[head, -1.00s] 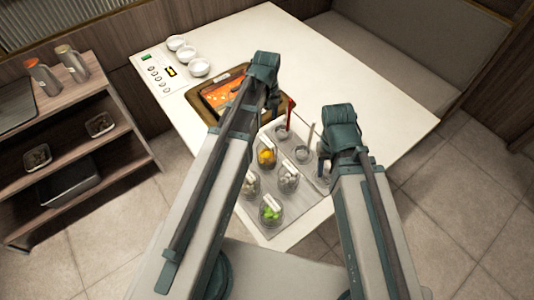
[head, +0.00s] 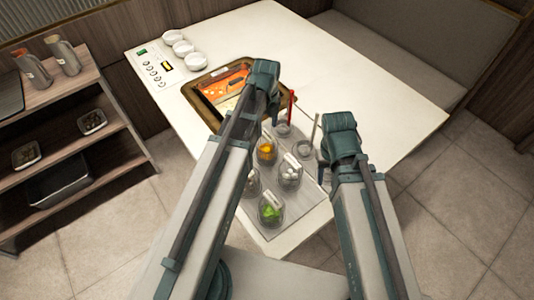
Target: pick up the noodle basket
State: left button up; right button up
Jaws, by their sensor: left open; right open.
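I cannot make out a noodle basket for certain. The hot pot (head: 198,97), a brown-rimmed tray of orange broth, is set in the white table behind my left arm. Its right part is hidden by my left gripper (head: 272,104), which is open at the pot's right edge; its fingers are mostly hidden by the wrist. My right gripper (head: 323,170) is open and low beside the right edge of the grey jar tray (head: 292,222). Glass jars with yellow (head: 266,151), white (head: 290,172) and green (head: 270,210) contents stand on that tray.
Two small glass cups, one with a red-handled utensil (head: 291,103), stand at the tray's back. White bowls (head: 183,48) and a control panel (head: 155,70) are at the table's far left. A wooden shelf (head: 100,95) stands left. The table's right side (head: 380,90) is clear.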

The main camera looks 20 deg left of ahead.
aim_at(267, 134)
pick_arm(q)
notch_tip(267, 134, down, 5)
jog(key=b, duration=0.5)
jog(key=shift+f, duration=0.15)
grip_shut()
